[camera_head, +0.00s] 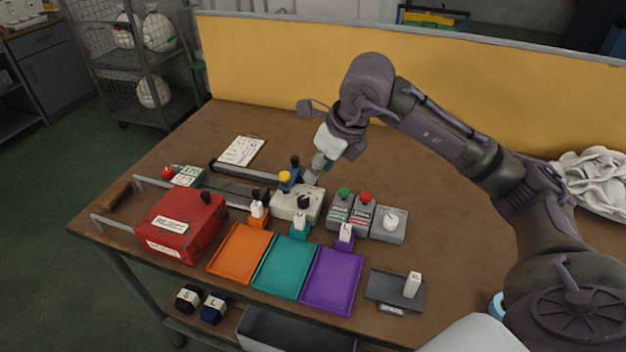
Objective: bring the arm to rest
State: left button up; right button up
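My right arm (440,130) comes in from the right and arches over the brown table. Its gripper (311,177) points down and left, with its tips just behind or above a pale block-shaped station (297,203). The fingers are small and partly hidden, so I cannot tell whether they are open or shut, or whether they touch the station. My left gripper is not in view.
A red box (180,225) stands at the left. Orange (240,252), teal (286,267) and purple (332,281) trays lie along the front. Button boxes (352,213) stand right of the station. White cloth (592,183) lies at right. A yellow partition (270,60) closes the back.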

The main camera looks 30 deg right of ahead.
jog(key=shift+s+d+r, duration=0.1)
jog(key=shift+s+r, duration=0.15)
jog(key=shift+r, duration=0.3)
